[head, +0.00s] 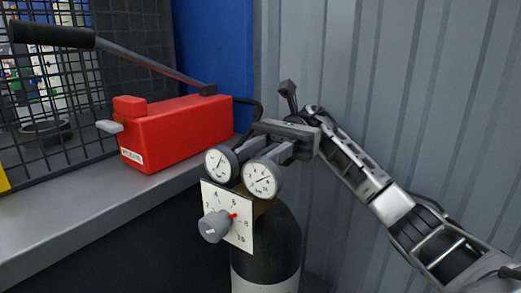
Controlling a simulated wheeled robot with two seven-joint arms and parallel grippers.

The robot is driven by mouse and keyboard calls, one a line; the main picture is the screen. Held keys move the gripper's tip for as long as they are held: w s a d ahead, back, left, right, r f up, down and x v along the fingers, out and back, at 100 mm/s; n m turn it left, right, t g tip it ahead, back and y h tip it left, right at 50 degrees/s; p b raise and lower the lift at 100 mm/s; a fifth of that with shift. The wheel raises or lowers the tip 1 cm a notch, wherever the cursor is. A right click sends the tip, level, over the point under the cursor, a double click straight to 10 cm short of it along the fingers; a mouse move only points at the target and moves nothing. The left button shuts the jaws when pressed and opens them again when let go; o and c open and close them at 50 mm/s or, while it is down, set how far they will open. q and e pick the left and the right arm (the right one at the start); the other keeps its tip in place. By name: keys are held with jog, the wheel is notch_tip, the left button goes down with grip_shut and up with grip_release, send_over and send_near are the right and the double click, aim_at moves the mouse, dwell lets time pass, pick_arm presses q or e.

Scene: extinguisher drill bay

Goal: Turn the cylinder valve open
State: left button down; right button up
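A black gas cylinder (277,238) with a white lower band stands upright at the lower middle. Two round gauges, the left one (220,163) and the right one (262,179), sit at its top. Below them a white numbered plate (240,237) carries a grey knob (214,226) with a red pointer, pointing right between 6 and 8. My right gripper (260,151) is just above and behind the gauges, its fingers apart and angled down-left. The gauges hide the fingertips, and I cannot see whether they touch anything. My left gripper is out of view.
A red hand pump (175,133) with a long black-gripped lever (140,58) stands on the grey bench (90,220) at left, close to the gauges. A wire mesh (130,30) is behind it. A corrugated grey wall (370,60) closes the right side.

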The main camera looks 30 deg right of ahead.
notch_tip(320, 180, up, 3)
jog(key=shift+p, duration=0.35)
jog(key=s+a+r+p, duration=0.1)
jog(key=s+a+r, duration=0.6)
jog(key=s+r, duration=0.3)
jog(key=shift+s, duration=1.1)
